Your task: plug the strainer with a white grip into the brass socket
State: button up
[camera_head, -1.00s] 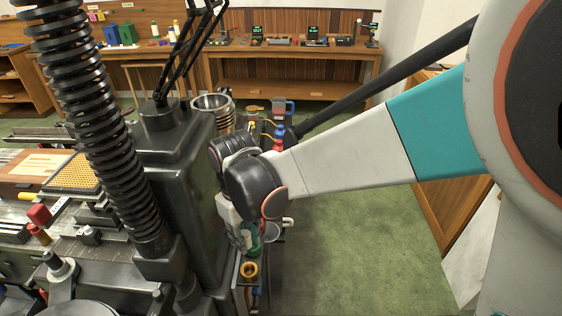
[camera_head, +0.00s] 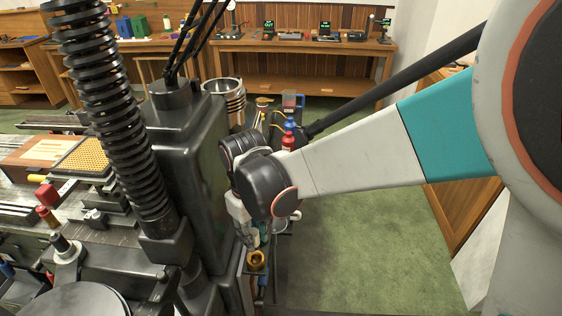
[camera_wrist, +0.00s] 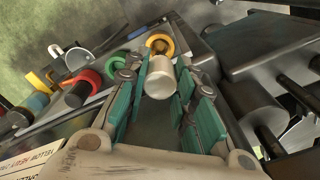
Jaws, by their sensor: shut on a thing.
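My gripper (camera_wrist: 160,100) has green-padded fingers and is shut on the strainer's white grip (camera_wrist: 160,78), a short white cylinder between the pads in the wrist view. The strainer's mesh part cannot be made out. The brass socket (camera_head: 257,260) is a yellow ring at the side of the dark machine, just below my gripper (camera_head: 258,234) in the head view. In the wrist view the socket (camera_wrist: 160,43) shows just beyond the white grip, partly covered by it. Whether grip and socket touch cannot be told.
A red ring (camera_wrist: 88,80) and other coloured items sit left of the fingers in the wrist view. The dark machine column (camera_head: 190,170) stands close to the left of my gripper. Red and blue bottles (camera_head: 289,134) stand behind. Green floor to the right is free.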

jog(key=shift+f+b, duration=1.05)
jog(key=shift+f, duration=0.65)
jog(key=shift+f+b, duration=1.35)
jog(key=shift+f, duration=0.25)
dwell(0.4)
jog(key=o, duration=1.1)
jog(key=shift+o, duration=0.2)
jog(key=shift+r, duration=0.1)
